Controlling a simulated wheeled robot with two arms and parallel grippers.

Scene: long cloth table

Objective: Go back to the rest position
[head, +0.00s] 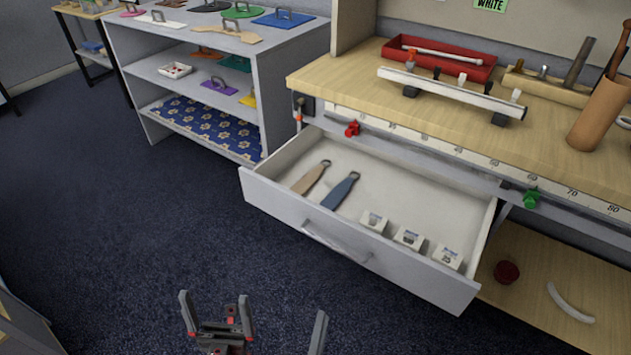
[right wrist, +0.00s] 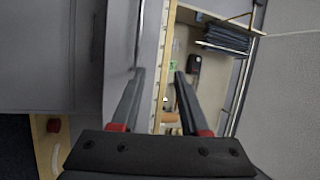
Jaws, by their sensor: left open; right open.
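My left gripper (head: 216,302) is at the bottom of the head view, in front of the open drawer and apart from it. Its two fingers are spread, with nothing between them. One dark finger of my right gripper (head: 318,332) shows to its right at the bottom edge; the rest is cut off. In the right wrist view my right gripper (right wrist: 159,95) has its two red-marked fingers apart, with nothing held between them.
A white drawer (head: 350,252) stands pulled out under the wooden workbench (head: 440,112). It holds a tan tool (head: 311,178), a blue tool (head: 340,191) and three small white blocks (head: 409,238). A grey shelf (head: 188,72) stands behind left. The dark carpet (head: 120,215) at left is clear.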

